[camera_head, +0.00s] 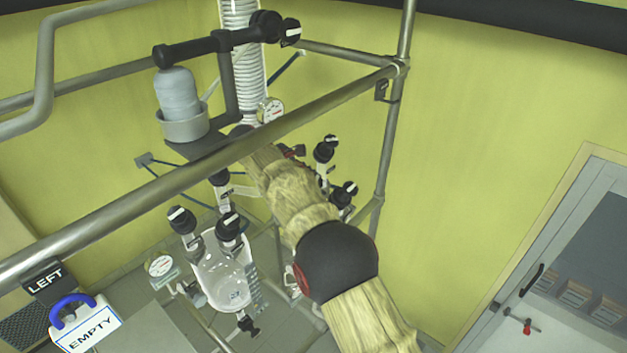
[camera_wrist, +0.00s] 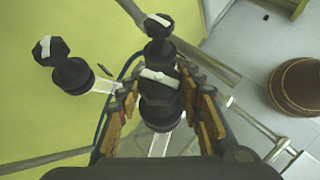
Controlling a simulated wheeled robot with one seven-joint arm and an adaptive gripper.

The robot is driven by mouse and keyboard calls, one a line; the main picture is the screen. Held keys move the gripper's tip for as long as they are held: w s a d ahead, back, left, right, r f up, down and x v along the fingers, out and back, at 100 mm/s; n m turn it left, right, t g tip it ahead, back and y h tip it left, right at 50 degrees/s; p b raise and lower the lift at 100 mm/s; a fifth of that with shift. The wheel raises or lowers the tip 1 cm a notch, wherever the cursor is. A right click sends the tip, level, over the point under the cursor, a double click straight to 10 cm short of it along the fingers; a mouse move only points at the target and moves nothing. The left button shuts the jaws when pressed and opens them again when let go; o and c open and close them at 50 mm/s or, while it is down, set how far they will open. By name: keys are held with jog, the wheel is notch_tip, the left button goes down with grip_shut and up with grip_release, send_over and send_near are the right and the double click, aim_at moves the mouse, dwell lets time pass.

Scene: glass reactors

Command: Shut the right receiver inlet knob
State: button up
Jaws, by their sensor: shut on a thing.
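In the wrist view, my gripper (camera_wrist: 164,108) has its fingers on both sides of a black knob (camera_wrist: 161,98) and is shut on it. A white bar (camera_wrist: 160,78) lies across the knob's top, slanting slightly down to the right. The frames do not prove which valve this knob belongs to. Two more black knobs with white bars stand near it, one to the left (camera_wrist: 68,70) and one beyond (camera_wrist: 158,28). In the head view, my sleeved arm hides the gripper and most of the right receiver; two black knobs (camera_head: 326,149) (camera_head: 344,192) show right of the arm.
The left glass receiver (camera_head: 222,272) with its black knobs stands left of my arm. A metal rail (camera_head: 180,188) crosses above it, and an upright post (camera_head: 392,130) stands at right. An EMPTY sign (camera_head: 88,330) is at lower left. A brown round object (camera_wrist: 298,88) stands on the floor.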

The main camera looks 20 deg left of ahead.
jog(key=o, duration=1.2)
jog(key=shift+c, duration=0.2)
jog(key=shift+f+n+b, duration=0.25)
jog(key=shift+n+b, duration=0.05)
jog(key=shift+b, duration=1.05)
jog(key=t+b, duration=0.1)
jog(key=b, duration=0.2)
jog(key=shift+n+y, duration=0.3)
jog(key=n+t+y+b, duration=0.1)
jog(key=n+t+b, duration=0.2)
jog(key=b, duration=0.9)
jog(key=shift+y, duration=0.4)
jog(key=n+t+y+b, duration=0.2)
jog(key=n+b, duration=0.1)
jog(key=b, duration=0.9)
jog(key=shift+d+t, duration=0.1)
jog(key=shift+t, duration=0.2)
jog(key=n+y+b, duration=0.1)
jog(key=b, duration=0.3)
jog(key=shift+n+t+y, duration=0.3)
jog(key=shift+y, duration=0.1)
